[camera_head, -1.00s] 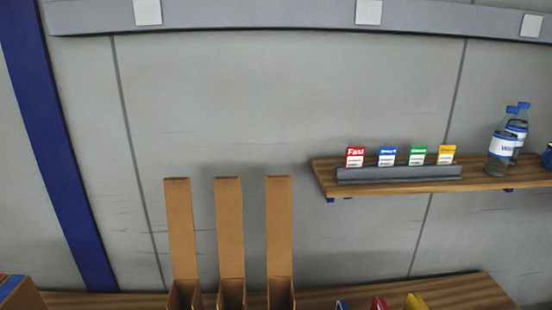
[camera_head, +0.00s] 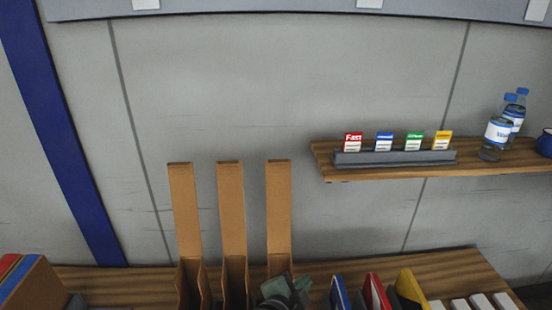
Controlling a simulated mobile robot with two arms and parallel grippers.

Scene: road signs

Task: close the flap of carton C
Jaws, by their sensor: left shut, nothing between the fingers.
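Three narrow brown cartons stand side by side on the wooden table, each with its long flap upright: the left carton (camera_head: 190,285), the middle carton (camera_head: 235,283) and the right carton (camera_head: 279,264). The right carton's flap (camera_head: 279,208) stands straight up like the others. No letters show, so I cannot tell from marks which is carton C. My left gripper (camera_head: 285,290) is at the bottom edge, in front of the right carton, and hides most of its body. It is shut and empty. My right gripper is out of view.
Blue, red and yellow upright items (camera_head: 376,292) stand right of the cartons. A brown box (camera_head: 35,288) with coloured contents is at the far left. A wall shelf (camera_head: 480,162) above right holds small cards and bottles. Bare table (camera_head: 450,268) lies at the back right.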

